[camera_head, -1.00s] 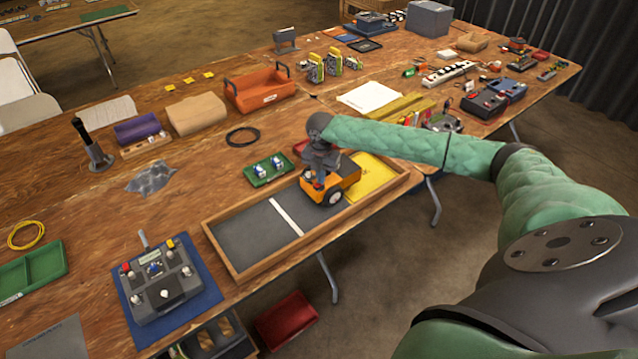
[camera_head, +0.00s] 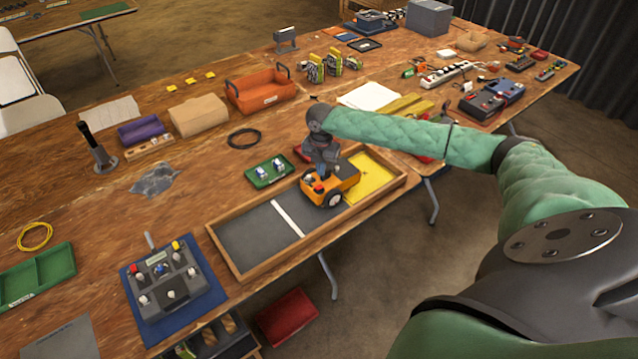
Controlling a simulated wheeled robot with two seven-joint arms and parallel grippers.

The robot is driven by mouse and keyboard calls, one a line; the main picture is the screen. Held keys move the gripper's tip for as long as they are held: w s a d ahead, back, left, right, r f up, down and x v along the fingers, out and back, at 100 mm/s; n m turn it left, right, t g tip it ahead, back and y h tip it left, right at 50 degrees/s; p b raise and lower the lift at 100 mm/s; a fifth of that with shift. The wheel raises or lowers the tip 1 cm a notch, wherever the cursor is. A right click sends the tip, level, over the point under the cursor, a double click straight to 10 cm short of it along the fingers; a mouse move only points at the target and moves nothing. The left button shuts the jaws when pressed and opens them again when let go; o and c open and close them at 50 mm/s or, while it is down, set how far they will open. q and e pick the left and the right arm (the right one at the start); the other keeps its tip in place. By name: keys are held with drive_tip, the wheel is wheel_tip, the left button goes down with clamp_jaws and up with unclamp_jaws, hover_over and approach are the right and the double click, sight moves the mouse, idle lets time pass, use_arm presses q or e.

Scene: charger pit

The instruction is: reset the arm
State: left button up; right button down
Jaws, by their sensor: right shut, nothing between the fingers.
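My right arm, in a green sleeve, reaches in from the right in the head view. Its dark gripper (camera_head: 325,166) points down just behind and above the small orange wheeled vehicle (camera_head: 343,178). The fingers are shut and empty. The fingertips are small, and I cannot tell how wide the gap to the vehicle is. The vehicle stands upright in the wooden-framed tray (camera_head: 231,263), near the edge of its yellow zone (camera_head: 372,180). My left gripper is not in view.
A green tray with two small blue-and-white parts (camera_head: 261,183) lies left of the gripper. A control box (camera_head: 165,283) sits on a blue mat at front left. An orange bin (camera_head: 262,92) and a black cable ring (camera_head: 244,138) lie farther back. Bare tabletop lies around the ring.

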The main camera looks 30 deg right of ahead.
drive_tip(key=shift+r+p, duration=0.4)
drive_tip(key=shift+r, duration=0.25)
